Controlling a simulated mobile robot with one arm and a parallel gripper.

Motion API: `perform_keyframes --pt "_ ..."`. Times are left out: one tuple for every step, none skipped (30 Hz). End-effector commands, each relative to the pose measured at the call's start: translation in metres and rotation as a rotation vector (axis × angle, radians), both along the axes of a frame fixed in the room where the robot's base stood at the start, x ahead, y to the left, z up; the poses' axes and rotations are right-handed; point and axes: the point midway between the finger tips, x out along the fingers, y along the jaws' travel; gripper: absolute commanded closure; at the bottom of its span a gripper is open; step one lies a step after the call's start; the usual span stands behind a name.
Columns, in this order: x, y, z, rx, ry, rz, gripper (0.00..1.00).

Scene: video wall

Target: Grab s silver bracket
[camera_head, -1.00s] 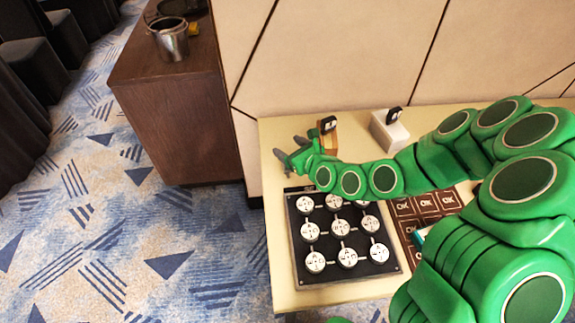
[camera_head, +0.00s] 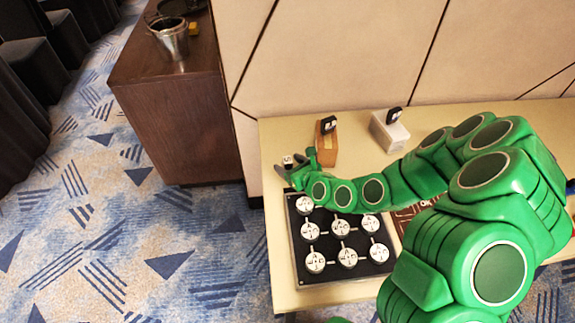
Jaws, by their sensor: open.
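My gripper (camera_head: 293,165) is at the left end of the cream table, open, its fingers pointing left. A small grey-and-white piece (camera_head: 287,159) shows between or just behind the fingers. It may be the silver bracket, but it is too small to tell, and I cannot see whether the fingers touch it. No other thing on the table looks clearly like a silver bracket. My green arm hides much of the table's right side.
A black board (camera_head: 304,262) with several white discs lies in front of my gripper. A wooden block (camera_head: 326,148) and a white block (camera_head: 389,132) stand behind, each with a black item on top. A brown cabinet (camera_head: 180,115) with a metal bucket (camera_head: 172,40) stands at left.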

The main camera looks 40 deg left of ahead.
Motion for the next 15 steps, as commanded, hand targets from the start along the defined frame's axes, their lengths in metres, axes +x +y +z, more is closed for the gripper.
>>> perform_keyframes --pt "0.0 0.0 -0.006 -0.002 0.001 0.0 0.3" --pt "0.0 0.0 -0.009 -0.003 0.002 0.0 0.3" --pt "-0.001 0.0 -0.013 -0.003 0.002 0.001 0.3" --pt "-0.001 -0.001 -0.017 -0.003 0.002 0.001 0.3" --pt "-0.001 -0.001 -0.02 -0.004 0.003 0.001 0.3" --pt "-0.001 -0.001 -0.024 -0.004 0.004 0.001 0.3" --pt "-0.002 -0.001 -0.027 -0.005 0.005 0.002 0.3" --pt "-0.001 0.001 -0.028 -0.004 0.003 0.003 0.3" --pt "0.0 0.005 -0.028 -0.002 0.002 0.004 0.3" --pt "0.001 0.007 -0.029 -0.003 0.001 0.003 0.3" --pt "0.002 0.01 -0.03 -0.003 0.0 0.003 0.3" --pt "0.003 0.013 -0.031 -0.002 -0.001 0.003 0.3" --pt "0.004 0.015 -0.031 -0.003 -0.002 0.002 0.3" --pt "0.005 0.017 -0.032 -0.002 -0.001 0.002 0.3" --pt "0.006 0.019 -0.033 -0.002 -0.002 0.002 0.3"
